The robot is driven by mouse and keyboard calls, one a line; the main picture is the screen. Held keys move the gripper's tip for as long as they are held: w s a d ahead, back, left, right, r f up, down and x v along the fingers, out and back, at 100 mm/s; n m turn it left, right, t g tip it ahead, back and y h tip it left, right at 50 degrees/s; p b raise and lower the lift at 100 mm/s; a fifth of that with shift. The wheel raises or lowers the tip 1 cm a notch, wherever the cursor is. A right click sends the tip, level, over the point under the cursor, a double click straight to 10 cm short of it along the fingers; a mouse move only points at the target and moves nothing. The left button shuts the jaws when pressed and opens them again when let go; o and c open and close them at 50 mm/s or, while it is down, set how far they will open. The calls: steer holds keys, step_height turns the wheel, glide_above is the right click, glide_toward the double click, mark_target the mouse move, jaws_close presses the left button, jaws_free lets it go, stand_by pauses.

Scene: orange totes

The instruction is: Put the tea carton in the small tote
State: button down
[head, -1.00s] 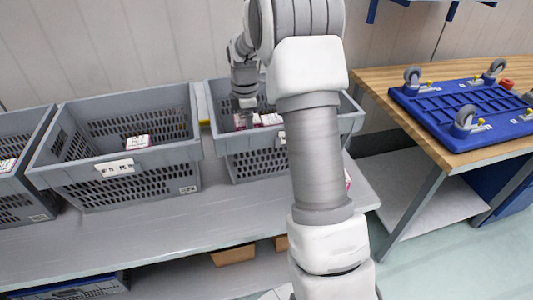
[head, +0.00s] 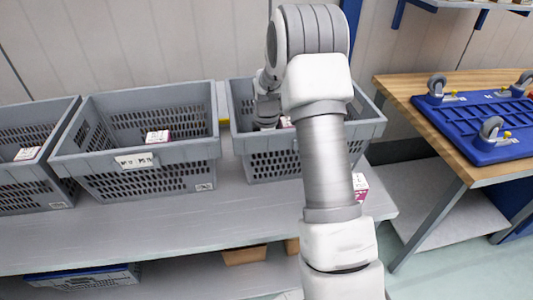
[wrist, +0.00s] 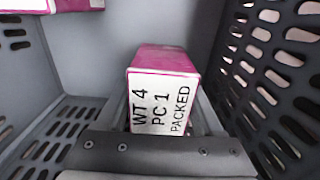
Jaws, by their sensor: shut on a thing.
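My gripper (wrist: 163,128) is down inside a grey tote (head: 305,143), the rightmost of three in the head view. In the wrist view it is shut on a pink-and-white carton (wrist: 164,92) marked "WT 4 PC 1 PACKED", with a finger along each side. The held carton is within the tote walls; whether it touches the floor I cannot tell. A second pink-and-white carton (wrist: 28,6) shows at the wrist view's top left. The prints do not tell me which carton is tea, and no tote stands out as the small one.
The middle grey tote (head: 185,153) and left grey tote (head: 40,185) each hold a small carton. Another carton (head: 360,187) stands on the grey bench (head: 150,232), right of my arm. A wooden table (head: 450,160) with a blue wheeled frame (head: 480,125) is at right.

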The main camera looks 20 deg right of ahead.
jaws_free()
step_height(320, 180, up, 12)
steer(key=shift+r+p, duration=0.15)
steer(key=shift+p, duration=0.35)
steer(key=shift+r, duration=0.1)
stand_by(0.3)
